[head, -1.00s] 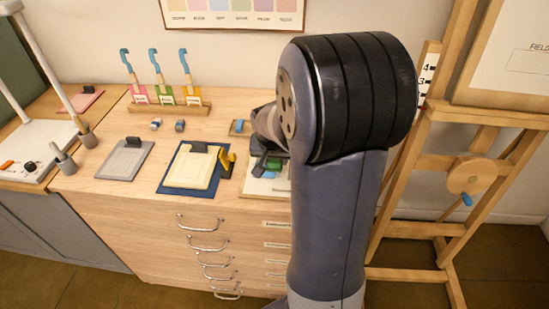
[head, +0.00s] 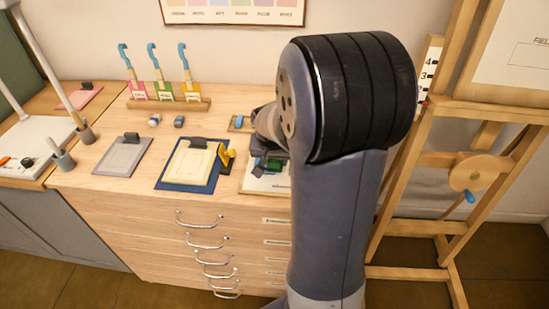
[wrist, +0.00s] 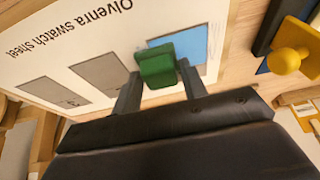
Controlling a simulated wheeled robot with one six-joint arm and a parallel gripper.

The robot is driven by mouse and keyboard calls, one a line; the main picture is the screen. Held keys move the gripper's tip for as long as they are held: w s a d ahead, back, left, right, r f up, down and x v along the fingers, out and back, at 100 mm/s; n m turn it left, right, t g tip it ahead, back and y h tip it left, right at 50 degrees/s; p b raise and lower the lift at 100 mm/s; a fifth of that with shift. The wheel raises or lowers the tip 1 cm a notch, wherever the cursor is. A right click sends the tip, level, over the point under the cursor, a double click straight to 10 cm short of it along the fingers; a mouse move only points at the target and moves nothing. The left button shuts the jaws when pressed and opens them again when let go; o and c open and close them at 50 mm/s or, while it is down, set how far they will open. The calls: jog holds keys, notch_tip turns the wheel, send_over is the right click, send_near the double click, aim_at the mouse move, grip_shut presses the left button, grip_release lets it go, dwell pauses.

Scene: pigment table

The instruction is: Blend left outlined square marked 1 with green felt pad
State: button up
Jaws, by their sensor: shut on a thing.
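My gripper (wrist: 159,72) is shut on the green felt pad (wrist: 157,67), which shows between its two fingers. The pad is over the swatch sheet (wrist: 70,40), whose print reads upside down in the wrist view. It overlaps the left edge of a blue square (wrist: 190,45); I cannot tell whether it touches the paper. Two grey squares, one nearer (wrist: 102,72) and one farther left (wrist: 53,92), lie beside it. Their small marks are not readable. In the head view the green pad (head: 274,165) shows small beside my arm, over the sheet (head: 262,184).
A yellow-knobbed tool (wrist: 290,60) lies close beside the sheet. A navy mat with a cream board (head: 190,167), a grey board (head: 122,157) and a rack of blue-handled tools (head: 168,104) share the tabletop. An easel (head: 480,165) stands at the right. My arm hides the table's right part.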

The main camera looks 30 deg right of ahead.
aim_at(256, 163)
jog(key=shift+w+a, duration=0.4)
jog(key=shift+a, duration=0.2)
jog(key=shift+w+a, duration=0.4)
jog(key=shift+a, duration=0.2)
jog(key=shift+w+a+b, duration=0.7)
jog(key=shift+w+a, duration=0.1)
jog(key=shift+a, duration=0.35)
jog(key=shift+f, duration=0.15)
jog(key=shift+s+d, duration=0.1)
jog(key=shift+s+d, duration=0.5)
jog(key=shift+d, duration=0.25)
jog(key=shift+s+d, duration=0.5)
jog(key=shift+d, duration=0.25)
jog(key=shift+s+d, duration=0.5)
jog(key=shift+d, duration=0.25)
jog(key=shift+s, duration=0.1)
jog(key=shift+a, duration=0.1)
